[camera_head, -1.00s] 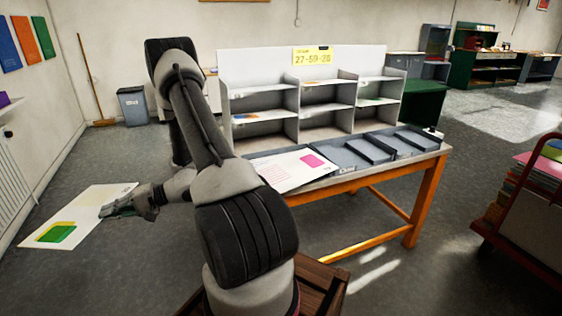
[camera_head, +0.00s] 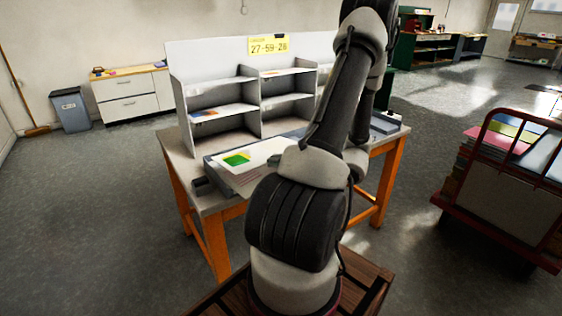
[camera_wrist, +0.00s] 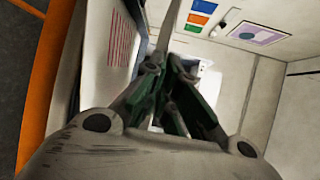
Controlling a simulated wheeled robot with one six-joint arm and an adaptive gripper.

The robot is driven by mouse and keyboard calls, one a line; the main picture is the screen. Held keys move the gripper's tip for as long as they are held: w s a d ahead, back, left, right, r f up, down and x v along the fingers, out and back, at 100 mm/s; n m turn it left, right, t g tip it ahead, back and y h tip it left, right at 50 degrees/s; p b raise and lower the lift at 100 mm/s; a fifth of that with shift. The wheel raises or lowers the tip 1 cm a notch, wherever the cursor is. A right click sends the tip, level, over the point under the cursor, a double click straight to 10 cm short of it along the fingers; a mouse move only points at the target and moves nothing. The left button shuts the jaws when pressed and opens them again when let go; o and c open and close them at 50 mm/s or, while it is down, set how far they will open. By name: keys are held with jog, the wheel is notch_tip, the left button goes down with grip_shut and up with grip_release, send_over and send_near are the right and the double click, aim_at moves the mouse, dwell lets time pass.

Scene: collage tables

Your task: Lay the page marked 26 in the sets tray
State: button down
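A white page with a green patch (camera_head: 262,152) shows left of my arm in the head view, over the left end of the table's front trays. Its number is not legible. In the wrist view my gripper (camera_wrist: 172,72) is shut on a thin pale sheet seen edge-on (camera_wrist: 168,32), which appears to be this page. In the wrist view a sheet with red lines (camera_wrist: 121,42) lies to the left of the fingers.
The orange-legged table (camera_head: 213,240) carries a pigeonhole shelf (camera_head: 220,84) behind the trays, with a yellow number sign (camera_head: 268,45) on top. More trays (camera_head: 385,123) show right of my arm. A red cart (camera_head: 500,215) stands at right.

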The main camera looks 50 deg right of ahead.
aim_at(271, 153)
jog(key=w, duration=0.1)
jog(key=w+d, duration=0.1)
jog(key=w, duration=0.2)
jog(key=shift+w+d, duration=0.4)
jog(key=f, duration=0.3)
jog(key=shift+w+d, duration=0.1)
jog(key=shift+w, duration=0.15)
jog(key=shift+f, duration=0.6)
jog(key=c, duration=1.6)
grip_release()
jog(key=shift+o, duration=0.2)
jog(key=shift+s, duration=0.1)
